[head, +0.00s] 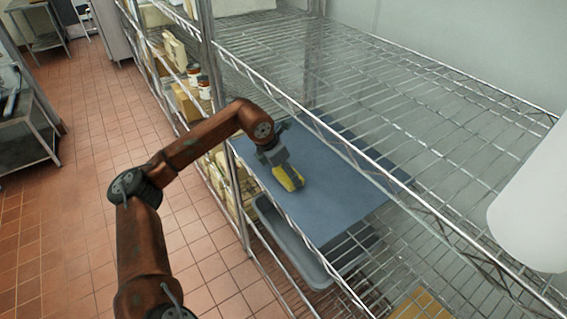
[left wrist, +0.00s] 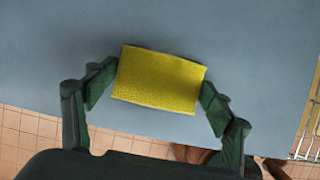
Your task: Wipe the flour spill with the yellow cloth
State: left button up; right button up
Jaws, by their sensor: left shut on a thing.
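The yellow cloth (left wrist: 160,80) is a small rectangular pad held between the two fingers of my left gripper (left wrist: 158,88) in the left wrist view. In the head view the cloth (head: 288,178) shows under my left gripper (head: 279,167), over the blue-grey board (head: 335,190) on the wire shelf. I cannot tell whether the cloth touches the board. No flour spill can be made out on the parts of the board that show. My right gripper is not in view.
A grey tray (head: 290,245) sits below the board. Jars (head: 204,88) and boxes stand on shelves at the left. A white rounded object (head: 535,205) is at the right edge. The tiled floor (head: 90,130) is open at left.

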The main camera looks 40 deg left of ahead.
pick_arm(q)
jog(key=shift+s+a, duration=0.15)
jog(key=shift+s, duration=0.25)
jog(key=v, duration=0.1)
jog(key=p+v, duration=0.1)
jog(key=shift+w+r, duration=0.1)
jog(key=shift+r, duration=0.35)
jog(key=shift+w+r+p, duration=0.25)
jog(key=shift+r+p, duration=0.35)
jog(key=shift+r, duration=0.45)
jog(key=shift+r+p, duration=1.35)
jog(key=shift+r, duration=0.3)
jog(key=shift+s, duration=0.1)
